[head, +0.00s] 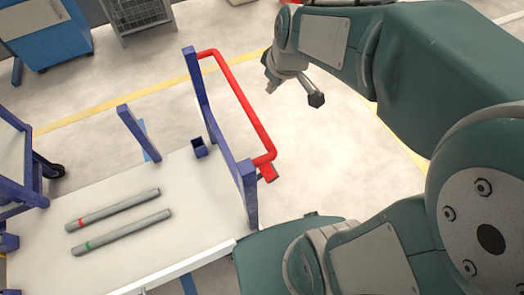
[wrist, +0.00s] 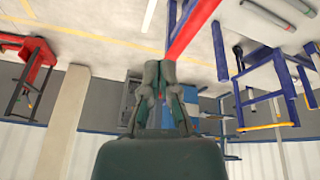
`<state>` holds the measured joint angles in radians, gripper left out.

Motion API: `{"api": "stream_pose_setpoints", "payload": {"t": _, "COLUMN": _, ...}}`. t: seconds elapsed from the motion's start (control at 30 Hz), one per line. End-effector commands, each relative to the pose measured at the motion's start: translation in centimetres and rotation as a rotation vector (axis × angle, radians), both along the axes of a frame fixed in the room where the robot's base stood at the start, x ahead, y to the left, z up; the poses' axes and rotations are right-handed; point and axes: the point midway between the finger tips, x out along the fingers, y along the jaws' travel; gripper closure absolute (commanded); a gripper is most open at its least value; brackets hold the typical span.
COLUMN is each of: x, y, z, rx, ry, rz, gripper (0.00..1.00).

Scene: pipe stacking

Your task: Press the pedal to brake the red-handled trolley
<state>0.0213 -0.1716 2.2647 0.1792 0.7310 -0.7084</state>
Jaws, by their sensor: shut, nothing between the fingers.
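The trolley has a pale deck (head: 120,225), blue posts and a red handle (head: 238,98) along its right side. The handle also shows in the wrist view (wrist: 192,28), running down close to the fingertips. A small red piece with a dark edge (head: 268,172) sits below the handle's near end; it may be the pedal, but I cannot tell for sure. My gripper (head: 270,86) hangs over the floor right of the handle's far part, away from that piece. In the wrist view my gripper (wrist: 160,68) has its fingers together, empty.
Two grey pipes, one red-banded (head: 112,209) and one green-banded (head: 120,232), lie on the deck. A blue frame (head: 20,165) with a caster stands at left. A blue cabinet (head: 45,35) is at the back left. Floor right of the handle (head: 310,160) is clear.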

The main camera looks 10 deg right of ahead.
Motion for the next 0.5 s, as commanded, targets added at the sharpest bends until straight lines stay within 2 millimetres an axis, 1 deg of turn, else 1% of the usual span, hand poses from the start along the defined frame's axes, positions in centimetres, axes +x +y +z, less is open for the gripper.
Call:
{"api": "stream_pose_setpoints", "payload": {"t": 0.03, "x": 0.8, "y": 0.0, "z": -0.8, "rx": -0.004, "ry": 0.01, "rz": 0.027, "gripper": 1.0}}
{"api": "stream_pose_setpoints", "payload": {"t": 0.1, "x": 1.8, "y": 0.1, "z": -1.7, "rx": -0.01, "ry": 0.016, "rz": 0.069, "gripper": 1.0}}
{"api": "stream_pose_setpoints", "payload": {"t": 0.37, "x": 5.3, "y": 0.2, "z": -5.6, "rx": -0.032, "ry": 0.04, "rz": 0.219, "gripper": 1.0}}
{"api": "stream_pose_setpoints", "payload": {"t": 0.5, "x": 7.0, "y": 0.3, "z": -8.0, "rx": -0.041, "ry": 0.051, "rz": 0.296, "gripper": 1.0}}
